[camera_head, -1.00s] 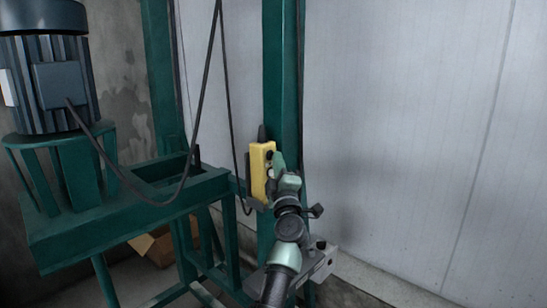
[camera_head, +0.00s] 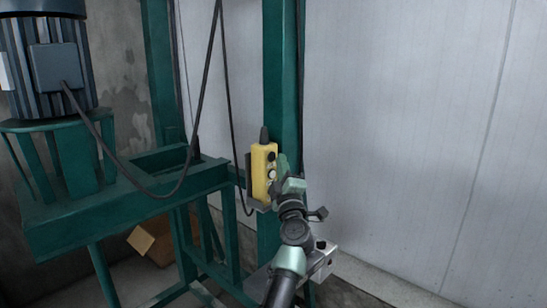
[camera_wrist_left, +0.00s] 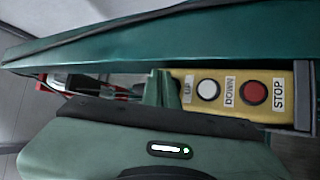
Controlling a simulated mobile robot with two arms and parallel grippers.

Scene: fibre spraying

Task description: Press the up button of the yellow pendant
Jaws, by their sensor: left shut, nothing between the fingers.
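The yellow pendant (camera_head: 260,172) stands upright at the green post in the head view, with buttons on its front face. In the left wrist view the yellow pendant (camera_wrist_left: 219,84) lies sideways, showing a white button (camera_wrist_left: 208,90), a red button (camera_wrist_left: 254,93) and UP, DOWN and STOP labels. My left gripper (camera_head: 282,166) is shut and empty, just right of the pendant's front. In the left wrist view its green finger (camera_wrist_left: 160,92) covers the pendant's end beside the UP label, and whether it touches is unclear. My right gripper is not in view.
The green post (camera_head: 281,70) rises behind the pendant. A dark cable (camera_head: 228,100) hangs beside it. A green frame (camera_head: 120,215) with a motor (camera_head: 50,75) stands left, and a cardboard box (camera_head: 155,243) lies below. Open space lies right, before the pale wall (camera_head: 410,130).

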